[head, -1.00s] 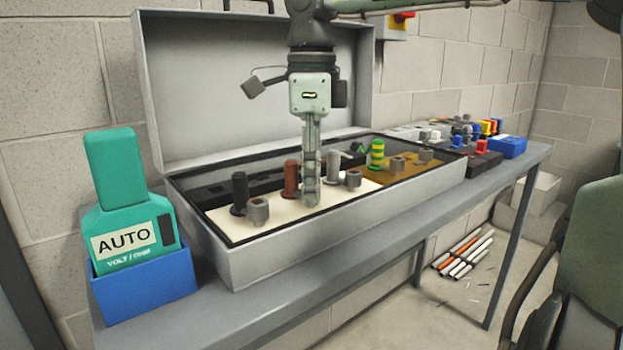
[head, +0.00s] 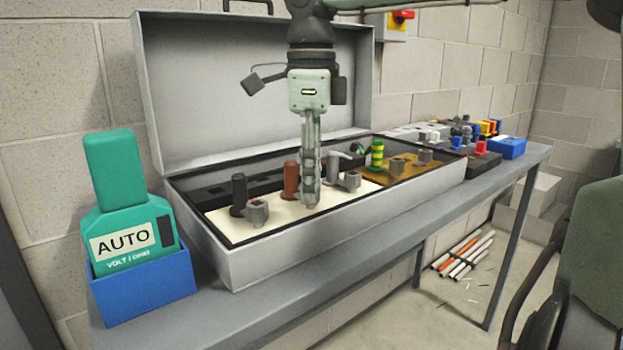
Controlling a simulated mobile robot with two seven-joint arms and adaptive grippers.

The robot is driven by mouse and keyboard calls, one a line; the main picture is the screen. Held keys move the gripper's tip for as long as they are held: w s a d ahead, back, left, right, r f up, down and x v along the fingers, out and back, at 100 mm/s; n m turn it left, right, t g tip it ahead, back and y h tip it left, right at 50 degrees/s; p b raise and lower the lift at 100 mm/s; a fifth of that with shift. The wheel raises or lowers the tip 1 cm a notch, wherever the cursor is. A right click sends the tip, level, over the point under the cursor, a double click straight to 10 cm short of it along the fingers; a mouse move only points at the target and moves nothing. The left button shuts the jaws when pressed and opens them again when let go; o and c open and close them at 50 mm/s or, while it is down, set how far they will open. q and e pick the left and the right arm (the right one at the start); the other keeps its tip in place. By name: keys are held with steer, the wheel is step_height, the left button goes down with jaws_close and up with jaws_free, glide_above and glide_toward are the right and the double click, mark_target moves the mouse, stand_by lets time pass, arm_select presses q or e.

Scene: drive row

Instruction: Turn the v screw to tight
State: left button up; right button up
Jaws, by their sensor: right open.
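The open grey case (head: 222,264) holds a cream panel (head: 222,221) with a black post (head: 239,190), a brown post (head: 291,181) and a grey post (head: 332,164). Small grey screw heads stand beside posts, one by the black post (head: 257,212) and one by the grey post (head: 350,180). No readable letters show, so I cannot tell the v screw by its label. A screw beside the brown post would be hidden by my right gripper (head: 310,203). That gripper points straight down, open, fingertips low over the panel. I cannot tell whether it touches anything. My left gripper is out of view.
A green-yellow post (head: 377,153) stands on a brown panel (head: 385,178) at the case's right. A green meter (head: 130,220) sits in a blue holder (head: 145,294) at left. Coloured parts and a blue box (head: 508,147) crowd the bench's right end. The raised lid (head: 230,90) stands behind.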

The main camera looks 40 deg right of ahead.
step_height(320, 180, up, 12)
steer(key=shift+f, duration=0.2)
steer(key=shift+s+f, duration=0.1)
stand_by(0.6)
